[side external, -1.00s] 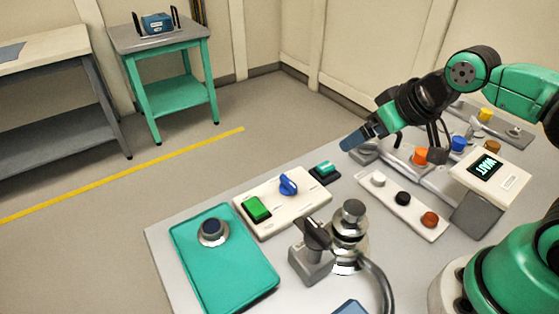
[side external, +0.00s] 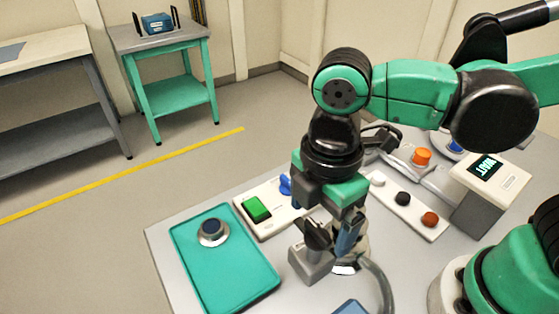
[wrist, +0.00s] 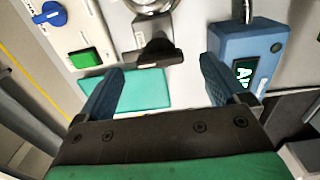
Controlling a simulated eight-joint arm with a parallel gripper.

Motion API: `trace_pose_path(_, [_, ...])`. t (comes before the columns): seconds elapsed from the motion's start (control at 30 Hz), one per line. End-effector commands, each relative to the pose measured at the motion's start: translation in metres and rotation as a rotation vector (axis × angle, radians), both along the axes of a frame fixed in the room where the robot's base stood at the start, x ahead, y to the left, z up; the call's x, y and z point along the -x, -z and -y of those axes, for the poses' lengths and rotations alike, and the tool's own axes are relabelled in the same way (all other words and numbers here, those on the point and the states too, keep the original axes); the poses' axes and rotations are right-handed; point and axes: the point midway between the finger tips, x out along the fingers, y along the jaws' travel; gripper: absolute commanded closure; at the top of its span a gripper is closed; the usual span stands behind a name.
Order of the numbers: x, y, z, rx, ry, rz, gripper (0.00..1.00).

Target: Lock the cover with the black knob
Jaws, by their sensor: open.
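The black knob (side external: 317,236) sits on a grey block (side external: 312,264) beside the shiny metal vessel (side external: 345,267), which I take to carry the cover. My arm hides most of the vessel in the side view. In the wrist view the black knob (wrist: 158,48) lies ahead of and between my fingertips, with the metal vessel (wrist: 152,6) just beyond it. My gripper (wrist: 163,66) is open and empty, pointing down. In the side view my gripper (side external: 332,240) hangs close by the knob; I cannot tell whether it touches.
A teal tray (side external: 225,277) with a round dark-topped part (side external: 213,231) lies left. A panel has a green button (side external: 257,208) and a blue knob (side external: 285,185). A blue box with a display (wrist: 245,60) stands near my right finger. A display reads WAIT (side external: 485,167).

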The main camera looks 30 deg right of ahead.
Motion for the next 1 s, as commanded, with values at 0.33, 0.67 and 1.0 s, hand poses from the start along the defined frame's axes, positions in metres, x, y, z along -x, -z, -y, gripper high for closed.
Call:
trace_pose_path(0.33, [0.0, 0.017, 0.001, -0.001, 0.002, 0.001, 0.08])
trace_pose_path(0.67, [0.0, 0.017, 0.001, -0.001, 0.003, 0.001, 0.48])
trace_pose_path(1.0, [0.0, 0.017, 0.001, -0.001, 0.013, 0.001, 0.92])
